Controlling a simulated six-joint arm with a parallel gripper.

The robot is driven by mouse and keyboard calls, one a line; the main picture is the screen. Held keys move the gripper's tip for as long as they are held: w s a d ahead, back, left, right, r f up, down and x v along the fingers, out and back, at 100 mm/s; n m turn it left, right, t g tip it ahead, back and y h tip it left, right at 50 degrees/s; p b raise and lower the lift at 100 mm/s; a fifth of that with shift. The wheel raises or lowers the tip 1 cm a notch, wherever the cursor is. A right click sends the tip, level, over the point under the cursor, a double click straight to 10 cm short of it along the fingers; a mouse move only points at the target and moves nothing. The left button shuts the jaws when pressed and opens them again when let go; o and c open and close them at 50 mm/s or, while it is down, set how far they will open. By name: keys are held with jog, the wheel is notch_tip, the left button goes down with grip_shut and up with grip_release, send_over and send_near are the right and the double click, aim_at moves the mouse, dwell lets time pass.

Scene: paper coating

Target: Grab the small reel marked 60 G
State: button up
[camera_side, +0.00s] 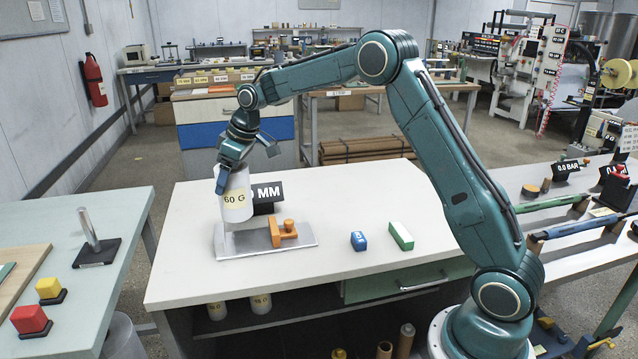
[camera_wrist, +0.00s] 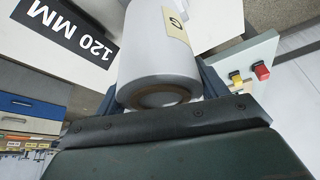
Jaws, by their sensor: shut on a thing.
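The small white reel (camera_side: 235,200) bears a yellow label reading "60 G". It is tilted a little and hangs above the grey metal plate (camera_side: 228,243) on the white table. My gripper (camera_side: 228,180) is shut on the reel near its upper end. The wrist view shows the reel (camera_wrist: 150,55) large and close, with its round brown core end towards the camera. Part of a yellow label shows on its side. The dark finger parts of my gripper (camera_wrist: 165,90) lie at both sides of it; the fingertips are mostly hidden.
A black "MM" sign (camera_side: 268,192) stands behind the reel; the wrist view shows it reads "120 MM". An orange tool (camera_side: 284,233) sits on the plate. A blue block (camera_side: 358,241) and a green-white block (camera_side: 401,236) lie right.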

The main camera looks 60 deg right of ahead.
notch_tip(320, 180, up, 11)
jog(key=shift+r, duration=0.1)
dwell(0.3)
dwell(0.5)
